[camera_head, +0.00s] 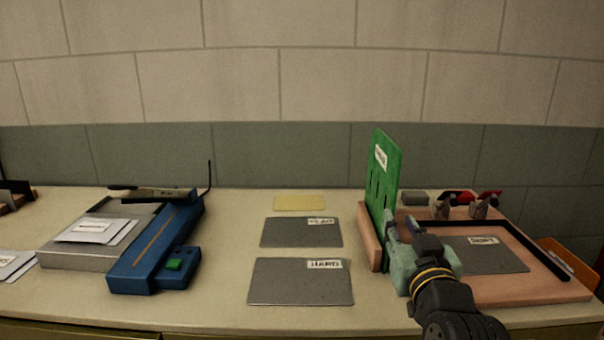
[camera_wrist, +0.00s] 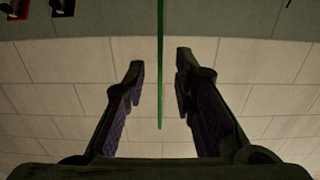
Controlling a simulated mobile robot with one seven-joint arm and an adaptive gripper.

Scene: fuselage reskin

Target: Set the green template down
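The green template (camera_head: 384,185) is a thin slotted plate with a white label. It stands upright at the pink wooden block (camera_head: 369,235) along the left edge of the pink board. My gripper (camera_head: 392,235) is beside its lower near part. In the wrist view the template (camera_wrist: 160,60) shows edge-on between the two fingers of my gripper (camera_wrist: 160,72). The fingers are apart, with a gap visible on each side of the plate. My gripper hides part of the template's lower edge in the head view.
The pink board (camera_head: 530,291) bears a grey labelled sheet (camera_head: 485,255), clamps with red handles (camera_head: 480,205) and a black strip. Two grey sheets (camera_head: 300,281) and a yellow sheet (camera_head: 299,203) lie left of it. A blue machine (camera_head: 150,260) stands further left. Bare table separates them.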

